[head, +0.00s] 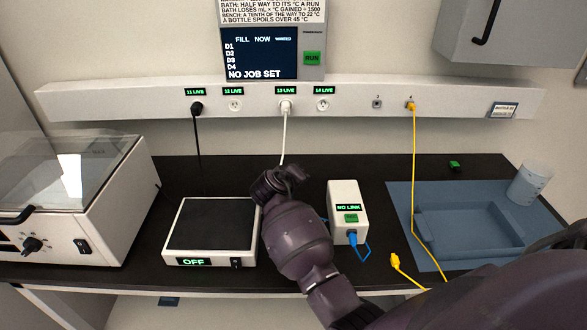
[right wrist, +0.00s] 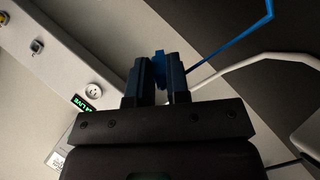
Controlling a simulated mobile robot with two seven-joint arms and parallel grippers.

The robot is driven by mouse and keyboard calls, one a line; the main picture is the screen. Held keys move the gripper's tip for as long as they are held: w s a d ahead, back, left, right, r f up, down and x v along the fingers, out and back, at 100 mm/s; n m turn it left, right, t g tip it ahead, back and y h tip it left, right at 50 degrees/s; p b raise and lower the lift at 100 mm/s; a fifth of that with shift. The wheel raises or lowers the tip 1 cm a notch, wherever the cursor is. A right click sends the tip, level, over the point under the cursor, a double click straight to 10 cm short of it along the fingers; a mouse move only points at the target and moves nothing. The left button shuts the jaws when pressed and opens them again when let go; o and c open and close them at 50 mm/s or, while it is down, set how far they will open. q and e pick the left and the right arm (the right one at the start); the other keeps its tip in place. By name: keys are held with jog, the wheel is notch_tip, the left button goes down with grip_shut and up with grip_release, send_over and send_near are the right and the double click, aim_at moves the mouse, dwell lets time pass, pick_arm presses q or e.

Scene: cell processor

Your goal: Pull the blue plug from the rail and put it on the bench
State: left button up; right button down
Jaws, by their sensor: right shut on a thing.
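My right gripper (right wrist: 159,82) is shut on the blue plug (right wrist: 158,64), with one dark finger on each side of it. The plug is clear of the rail (head: 145,100), and a blue cable (right wrist: 228,50) runs from it to the upper right in the right wrist view. In the head view my right arm reaches over the middle of the bench (head: 365,175); its wrist hides the fingers and the held plug. A grey port on the rail (head: 377,104) looks empty. My left gripper is not in view.
A NO LINK box (head: 343,195) has a blue connector in its front. A scale (head: 212,225) stands left of my arm, with a white cord (head: 284,140) behind it. A yellow cable (head: 414,170) hangs over a blue mat (head: 400,200) on the right. Dark bench shows behind the box.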

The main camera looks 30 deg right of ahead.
jog(key=shift+f, duration=2.85)
jog(key=c, duration=1)
grip_release()
jog(key=shift+s+a, duration=0.1)
